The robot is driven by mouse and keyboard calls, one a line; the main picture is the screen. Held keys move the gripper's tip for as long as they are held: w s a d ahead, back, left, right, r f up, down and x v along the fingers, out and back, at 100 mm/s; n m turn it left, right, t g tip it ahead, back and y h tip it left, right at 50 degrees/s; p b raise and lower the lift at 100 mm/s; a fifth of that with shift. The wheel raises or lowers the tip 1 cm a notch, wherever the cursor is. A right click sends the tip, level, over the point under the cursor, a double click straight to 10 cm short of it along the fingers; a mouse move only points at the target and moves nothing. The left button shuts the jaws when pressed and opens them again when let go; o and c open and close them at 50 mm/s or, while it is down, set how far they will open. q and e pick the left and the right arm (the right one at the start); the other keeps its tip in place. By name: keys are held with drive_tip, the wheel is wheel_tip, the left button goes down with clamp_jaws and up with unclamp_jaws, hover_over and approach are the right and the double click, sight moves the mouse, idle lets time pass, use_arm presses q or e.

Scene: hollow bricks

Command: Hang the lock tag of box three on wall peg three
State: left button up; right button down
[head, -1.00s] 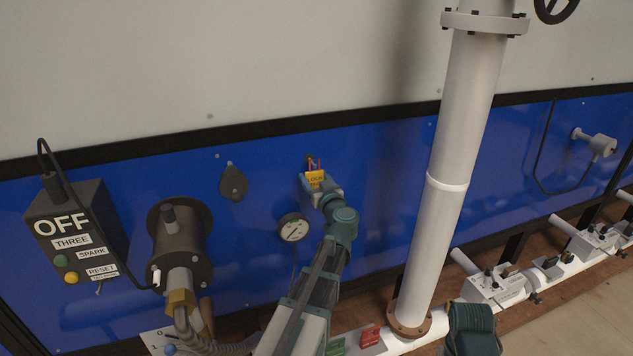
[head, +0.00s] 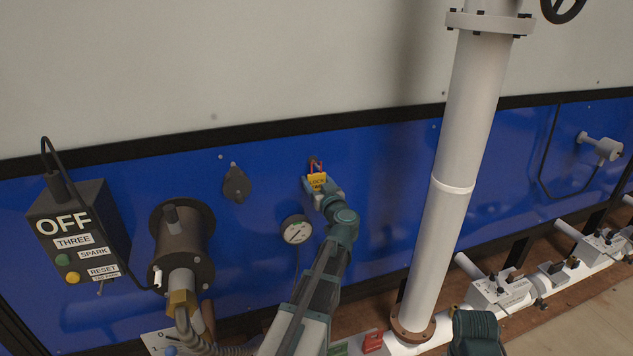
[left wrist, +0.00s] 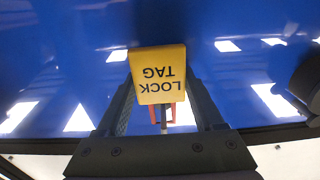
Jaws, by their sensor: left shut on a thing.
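The yellow lock tag (head: 316,181) with a red shackle is up against the blue wall, right of the box. My left gripper (head: 320,188) is shut on it. In the left wrist view the tag (left wrist: 160,75) sits between the two fingers, its lettering upside down, with part of the red shackle beyond it. A small brownish peg (head: 312,160) shows at the shackle's top; I cannot tell whether the shackle is around it or just in front. Box three (head: 78,240) is dark, marked OFF, THREE, SPARK and RESET, at the left.
A round gauge (head: 297,230) is on the wall left of my left forearm. A dark burner fitting (head: 181,240) stands out beside the box. A thick white pipe (head: 447,200) rises to the right. A red tag-like block (head: 372,342) is low down.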

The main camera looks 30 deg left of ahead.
use_arm(q)
drive_tip(key=o, duration=1.5)
drive_tip(key=v, duration=1.3)
drive_tip(key=shift+s+d, duration=0.25)
drive_tip(key=shift+s, duration=0.05)
